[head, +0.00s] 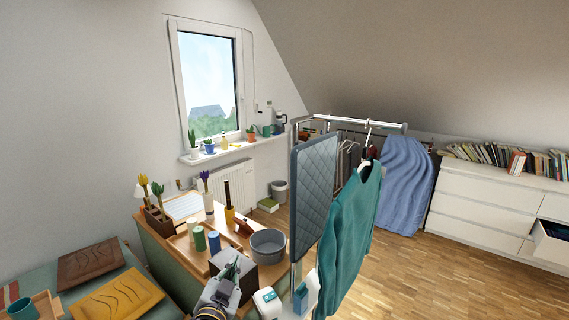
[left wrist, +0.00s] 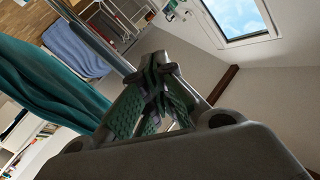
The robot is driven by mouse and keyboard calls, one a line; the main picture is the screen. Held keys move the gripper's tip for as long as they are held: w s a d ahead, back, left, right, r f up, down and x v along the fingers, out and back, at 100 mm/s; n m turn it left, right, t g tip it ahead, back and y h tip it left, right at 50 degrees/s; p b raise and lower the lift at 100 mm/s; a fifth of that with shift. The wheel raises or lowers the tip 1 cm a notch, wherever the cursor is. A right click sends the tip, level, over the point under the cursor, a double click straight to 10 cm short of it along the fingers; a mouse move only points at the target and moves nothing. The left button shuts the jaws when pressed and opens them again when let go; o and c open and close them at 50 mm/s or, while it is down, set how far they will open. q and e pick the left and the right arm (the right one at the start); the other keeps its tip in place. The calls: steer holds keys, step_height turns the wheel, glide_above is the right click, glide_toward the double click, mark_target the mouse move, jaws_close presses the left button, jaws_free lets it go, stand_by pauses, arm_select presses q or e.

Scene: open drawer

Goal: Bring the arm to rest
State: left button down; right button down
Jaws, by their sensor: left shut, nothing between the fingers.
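My left gripper (head: 231,268) shows at the bottom centre of the head view, in front of the wooden desk (head: 160,243). Its fingers are together with nothing between them. It also shows in the left wrist view (left wrist: 160,68), with its green-padded fingers closed and pointing up in the picture. My right gripper is in neither view. The drawer (head: 551,243) of the white dresser (head: 485,198) stands open at the right edge of the head view, far from my left gripper; its inside is mostly cut off.
A clothes rack with a teal sweater (head: 350,235) and a quilted grey panel (head: 313,190) stands right of my left gripper. Wooden floor (head: 400,280) is clear at right.

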arm_select(q)
steer(key=s+a+f+n+g, duration=0.1)
steer(key=s+a+f+g, duration=0.2)
steer(key=s+f+g, duration=0.35)
steer(key=s+a+f+n+g+y, duration=0.1)
steer(key=s+a+f+n+g, duration=0.15)
steer(key=s+f, duration=0.6)
steer(key=s+a+f+n+g, duration=0.1)
steer(key=s+a+f+g, duration=0.2)
steer(key=s+f+g, duration=0.35)
steer(key=s+f, duration=0.2)
steer(key=f, duration=1.4)
steer(key=s+f, duration=0.2)
steer(key=f, duration=1.5)
steer(key=s+a+f, duration=0.2)
steer(key=s+f, duration=0.8)
steer(key=s, duration=0.1)
steer(key=s+a+f, duration=0.2)
steer(key=s+f, duration=0.8)
steer(key=s, duration=0.1)
steer(key=shift+s+a+m+g, duration=0.15)
steer(key=shift+s+m+g, duration=0.2)
steer(key=shift+s, duration=0.05)
